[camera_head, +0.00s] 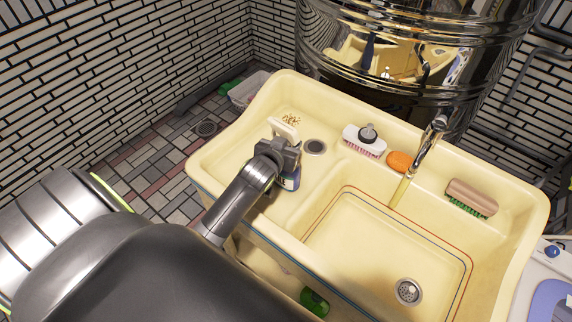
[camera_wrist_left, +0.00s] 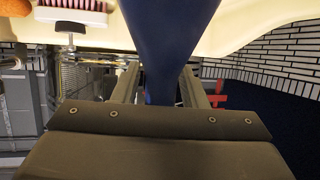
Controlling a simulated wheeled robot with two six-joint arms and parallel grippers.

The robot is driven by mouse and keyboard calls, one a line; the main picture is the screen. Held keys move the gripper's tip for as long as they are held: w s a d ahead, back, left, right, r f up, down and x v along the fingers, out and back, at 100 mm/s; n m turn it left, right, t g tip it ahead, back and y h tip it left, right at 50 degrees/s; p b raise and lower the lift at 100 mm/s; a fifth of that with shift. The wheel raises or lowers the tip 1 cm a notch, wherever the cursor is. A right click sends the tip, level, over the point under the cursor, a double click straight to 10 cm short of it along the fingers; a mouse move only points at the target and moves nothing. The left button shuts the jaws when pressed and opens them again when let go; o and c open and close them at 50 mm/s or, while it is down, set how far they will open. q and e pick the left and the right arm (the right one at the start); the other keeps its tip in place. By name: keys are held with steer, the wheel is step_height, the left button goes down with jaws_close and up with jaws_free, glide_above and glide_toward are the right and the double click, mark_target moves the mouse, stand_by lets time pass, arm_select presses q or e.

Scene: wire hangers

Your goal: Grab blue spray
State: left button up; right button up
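The blue spray bottle (camera_head: 290,180) stands upright on the raised left ledge of the cream sink. Its white spray head (camera_head: 285,129) shows above my left gripper (camera_head: 283,150), and the gripper hides its middle. In the left wrist view the dark blue bottle body (camera_wrist_left: 165,35) fills the space between the two fingers of my left gripper (camera_wrist_left: 160,72). My right gripper is not in view.
The cream sink (camera_head: 235,150) has a round drain hole (camera_head: 315,147) beside the bottle. A white brush (camera_head: 365,140), an orange sponge (camera_head: 399,161), a running faucet (camera_head: 428,140) and a brown brush (camera_head: 471,198) are to the right. The basin (camera_head: 370,240) is empty.

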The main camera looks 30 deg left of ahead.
arm_select(q)
jaws_close()
stand_by(0.3)
steer(key=shift+r, duration=0.15)
